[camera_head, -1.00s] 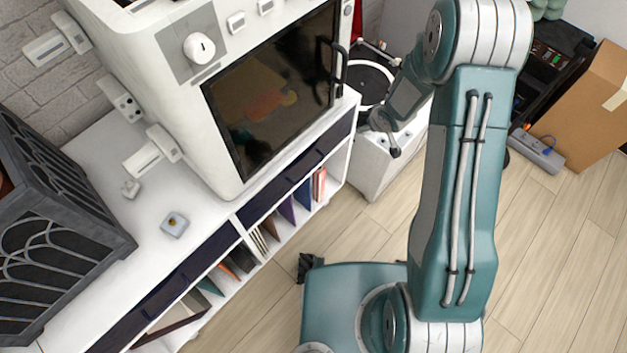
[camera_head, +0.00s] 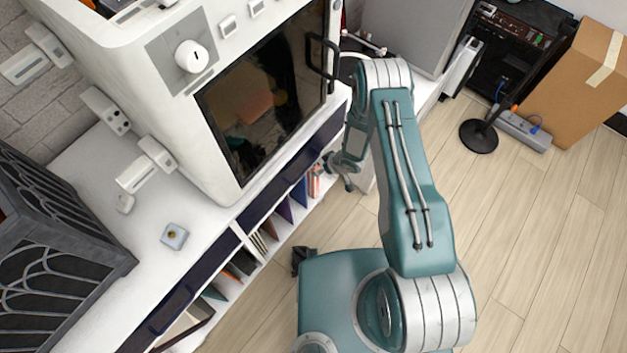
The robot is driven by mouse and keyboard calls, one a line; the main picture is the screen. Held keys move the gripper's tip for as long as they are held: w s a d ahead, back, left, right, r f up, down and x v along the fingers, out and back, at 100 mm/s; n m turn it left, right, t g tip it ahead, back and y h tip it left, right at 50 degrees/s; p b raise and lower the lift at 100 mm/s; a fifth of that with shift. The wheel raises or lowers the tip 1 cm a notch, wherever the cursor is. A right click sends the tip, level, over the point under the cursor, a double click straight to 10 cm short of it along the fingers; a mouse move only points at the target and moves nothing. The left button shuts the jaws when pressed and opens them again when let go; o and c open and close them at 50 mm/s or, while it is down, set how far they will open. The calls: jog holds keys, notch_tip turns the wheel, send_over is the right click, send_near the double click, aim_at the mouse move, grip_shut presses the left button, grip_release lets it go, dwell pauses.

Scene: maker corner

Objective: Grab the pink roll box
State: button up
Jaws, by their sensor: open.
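I cannot make out a pink roll box for certain. A small pinkish item (camera_head: 315,181) shows at the right end of the row in the low shelf, close to my gripper in the picture. My gripper (camera_head: 338,177) is at the right end of the white cabinet, pointing down, with its fingers spread and nothing seen between them. Whether it touches the shelf or the pinkish item cannot be told.
A large white machine (camera_head: 170,120) with a dark glass door (camera_head: 262,95) and handle stands on the white cabinet (camera_head: 140,217). Its shelf holds several thin folders. A dark patterned case (camera_head: 60,262) stands left. A cardboard box (camera_head: 572,85) and round black base (camera_head: 478,136) stand right. Wooden floor lies open.

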aim_at(318, 168)
jog(key=x, duration=0.5)
jog(key=shift+w+a+f, duration=0.15)
